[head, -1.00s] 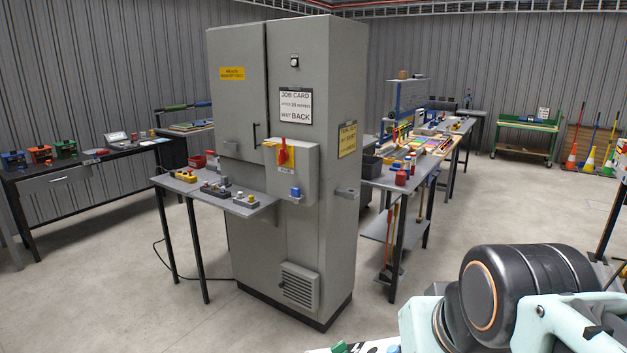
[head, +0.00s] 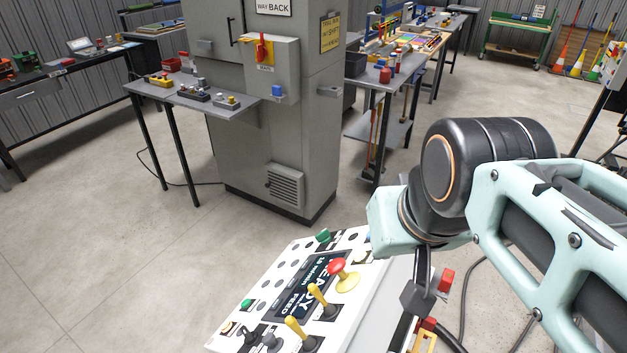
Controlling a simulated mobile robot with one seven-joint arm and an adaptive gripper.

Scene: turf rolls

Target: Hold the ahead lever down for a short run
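A tilted white control panel (head: 232,334) is in the lower middle of the head view. Two yellow-handled levers (head: 318,298) (head: 296,330) stand upright near its right and front side. I cannot read which one is the ahead lever. A dark screen (head: 300,285) on the panel shows large white letters, seemingly including READY and FEED. A red mushroom button (head: 337,267) on a yellow base is behind the levers. My arm reaches in from the right, its pale joint beside the panel's far right corner.
A grey cabinet (head: 240,140) with a side shelf (head: 215,103) stands beyond the panel. Green buttons (head: 323,236) (head: 246,304) and dark knobs (head: 270,341) are also on the panel. A dark block (head: 418,298), red parts and cables are right of it. Floor at left is clear.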

